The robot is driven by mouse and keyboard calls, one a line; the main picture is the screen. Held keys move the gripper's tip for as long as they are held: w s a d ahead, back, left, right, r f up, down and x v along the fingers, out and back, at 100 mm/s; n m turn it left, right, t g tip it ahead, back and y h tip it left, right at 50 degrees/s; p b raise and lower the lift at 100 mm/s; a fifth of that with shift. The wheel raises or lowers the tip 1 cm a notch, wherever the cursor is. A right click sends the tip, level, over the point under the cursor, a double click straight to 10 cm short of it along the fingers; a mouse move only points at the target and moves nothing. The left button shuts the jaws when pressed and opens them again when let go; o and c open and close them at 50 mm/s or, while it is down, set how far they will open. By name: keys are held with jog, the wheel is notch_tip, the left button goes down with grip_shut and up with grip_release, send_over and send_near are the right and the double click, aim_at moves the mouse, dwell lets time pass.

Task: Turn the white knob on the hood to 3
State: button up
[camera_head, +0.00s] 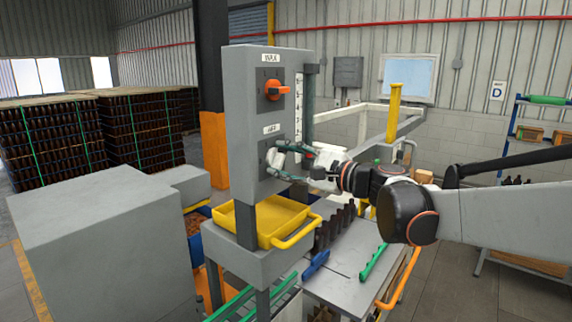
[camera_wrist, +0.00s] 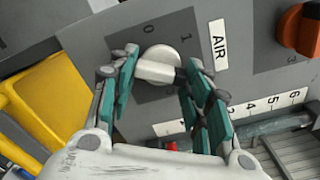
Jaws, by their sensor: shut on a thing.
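The white knob (camera_wrist: 158,62) sits on a dark plate labelled AIR, on the grey upright panel (camera_head: 250,115). In the wrist view a 0 is printed just above the knob; other marks around it are partly covered by my fingers. I cannot tell exactly which mark the knob points to. My gripper (camera_wrist: 160,80) has its green-padded fingers on either side of the knob and is shut on it.
An orange knob (camera_head: 274,90) is on the plate above. A numbered scale (camera_head: 298,110) runs along the panel's right edge. A yellow tray (camera_head: 262,222) sits below. Dark bottles (camera_head: 335,225) stand on the bench under my arm. A grey box (camera_head: 95,235) is at left.

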jog(key=m+b, duration=0.1)
jog(key=m, duration=0.4)
jog(key=shift+f+m, duration=0.15)
jog(key=shift+m, duration=0.15)
jog(key=m, duration=0.5)
jog(key=shift+s+m+b, duration=0.1)
jog(key=shift+m+b, duration=0.25)
jog(key=shift+m, duration=0.35)
jog(key=o, duration=1.1)
jog(key=shift+c, duration=0.2)
jog(key=v, duration=1.2)
jog(key=shift+a, duration=0.1)
